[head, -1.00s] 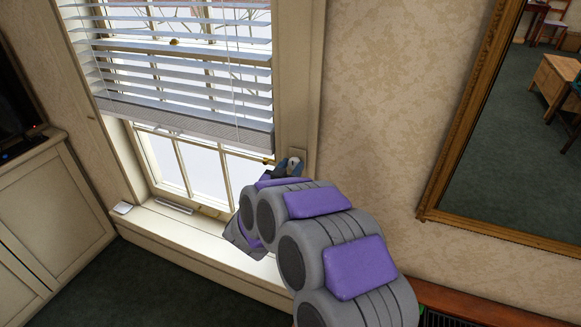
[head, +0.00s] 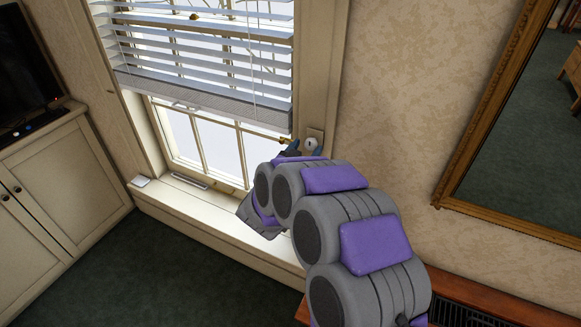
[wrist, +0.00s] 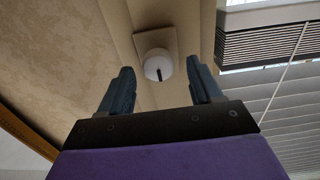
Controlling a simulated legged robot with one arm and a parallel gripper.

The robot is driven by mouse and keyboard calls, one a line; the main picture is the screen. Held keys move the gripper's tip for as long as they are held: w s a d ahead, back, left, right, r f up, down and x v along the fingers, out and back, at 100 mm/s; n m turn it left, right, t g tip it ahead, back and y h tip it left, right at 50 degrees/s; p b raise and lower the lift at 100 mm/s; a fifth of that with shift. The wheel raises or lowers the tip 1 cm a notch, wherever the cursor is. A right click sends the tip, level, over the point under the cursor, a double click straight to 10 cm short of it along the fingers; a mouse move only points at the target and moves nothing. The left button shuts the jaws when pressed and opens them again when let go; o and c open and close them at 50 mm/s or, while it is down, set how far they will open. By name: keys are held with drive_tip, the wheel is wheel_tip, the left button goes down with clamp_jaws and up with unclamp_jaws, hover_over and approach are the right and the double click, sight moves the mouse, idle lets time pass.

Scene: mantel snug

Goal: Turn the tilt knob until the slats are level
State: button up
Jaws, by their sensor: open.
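The tilt knob is a round white knob (head: 310,144) with a dark mark, on a beige plate on the window's right frame. In the wrist view the knob (wrist: 158,66) lies ahead of my gripper (wrist: 160,80), between the lines of its two blue-grey fingers. My gripper is open and empty; I see no contact with the knob. In the head view my gripper (head: 304,148) is partly hidden behind my arm, close to the knob. The blind's white slats (head: 200,58) hang over the upper window, with gaps between them. They also show in the wrist view (wrist: 285,110).
The window sill (head: 200,200) runs below, with a small white object (head: 141,182) at its left end. A gold-framed mirror (head: 470,150) hangs to the right. A cream cabinet (head: 60,175) stands left. A reddish wooden shelf (head: 490,290) is at lower right.

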drive_tip(key=p+v, duration=0.3)
drive_tip(key=v, duration=1.3)
drive_tip(key=shift+a, duration=0.2)
drive_tip(key=shift+s+f, duration=0.1)
drive_tip(key=w+a+r+n+g+y, duration=0.25)
drive_tip(key=a+y, duration=0.25)
drive_tip(key=y, duration=0.4)
drive_tip(key=s+r+n+g+y, duration=0.2)
drive_tip(key=s+r+g+y, duration=0.1)
drive_tip(key=s+g, duration=0.25)
drive_tip(key=s+d+f+g+h, duration=0.1)
drive_tip(key=s+d+g, duration=0.4)
drive_tip(key=s+d, duration=0.8)
drive_tip(key=s+d+f+g+h, duration=0.1)
drive_tip(key=s+d+g+h, duration=0.3)
drive_tip(key=s+d, duration=0.9)
drive_tip(key=s+g, duration=0.1)
drive_tip(key=s, duration=0.5)
drive_tip(key=shift+f, duration=0.2)
drive_tip(key=shift+w+d, duration=0.1)
